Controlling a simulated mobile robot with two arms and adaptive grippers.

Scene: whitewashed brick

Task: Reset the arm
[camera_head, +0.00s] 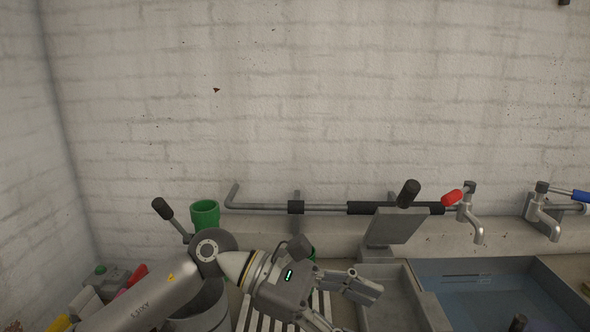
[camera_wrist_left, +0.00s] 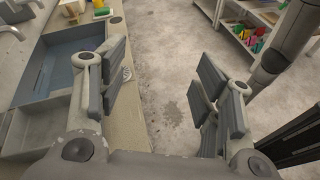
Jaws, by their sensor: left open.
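My left arm comes in from the lower left in the head view. Beyond the fingers I see bare concrete floor and the counter's edge. My right gripper does not show in either view.
A green cup (camera_head: 205,214) stands behind my arm. A grey upright plate (camera_head: 397,226) stands close to my gripper. Shelves with coloured items (camera_wrist_left: 250,32) stand across the floor.

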